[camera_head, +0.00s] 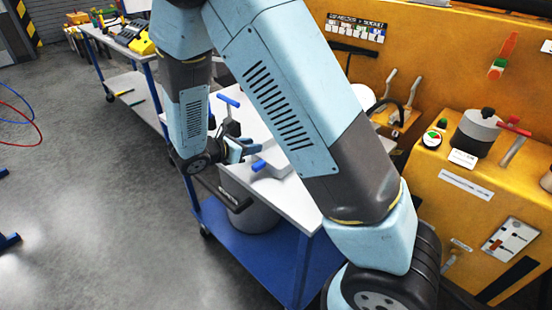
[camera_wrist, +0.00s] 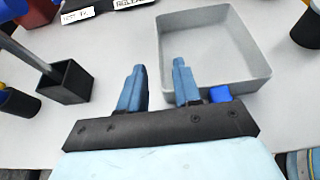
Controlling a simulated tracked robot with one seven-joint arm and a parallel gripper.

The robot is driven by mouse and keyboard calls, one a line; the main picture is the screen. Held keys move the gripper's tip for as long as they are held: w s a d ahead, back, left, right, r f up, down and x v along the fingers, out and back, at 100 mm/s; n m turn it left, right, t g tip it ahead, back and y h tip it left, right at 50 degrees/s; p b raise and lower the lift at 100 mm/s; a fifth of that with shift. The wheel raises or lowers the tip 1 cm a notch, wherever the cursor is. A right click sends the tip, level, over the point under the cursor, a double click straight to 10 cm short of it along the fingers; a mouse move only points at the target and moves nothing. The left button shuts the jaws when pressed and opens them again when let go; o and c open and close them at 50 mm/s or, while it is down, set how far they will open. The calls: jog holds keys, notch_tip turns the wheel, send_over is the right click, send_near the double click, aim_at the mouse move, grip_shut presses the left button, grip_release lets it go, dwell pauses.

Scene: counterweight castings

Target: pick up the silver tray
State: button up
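The silver tray, a shallow light-grey square pan, lies on the white tabletop in the wrist view (camera_wrist: 262,78). A blue tab (camera_wrist: 220,94) shows at its near side. My gripper (camera_wrist: 158,65) is open and empty at the tray's near left corner. The left finger appears outside the tray's left wall; the right finger overlaps the tray in the picture. Whether either finger touches the tray I cannot tell. In the head view my gripper (camera_head: 258,148) is low over the table, and my arm hides much of the tray.
The white tabletop (camera_head: 296,205) belongs to a blue wheeled cart with a grey bucket (camera_head: 250,212) below. A black square holder (camera_wrist: 68,84) with a rod stands left of the tray, and a dark cup (camera_wrist: 307,28) right. A yellow machine (camera_head: 440,80) borders the table.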

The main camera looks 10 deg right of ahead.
aim_at(276, 157)
jog(key=shift+x, duration=2.85)
grip_shut()
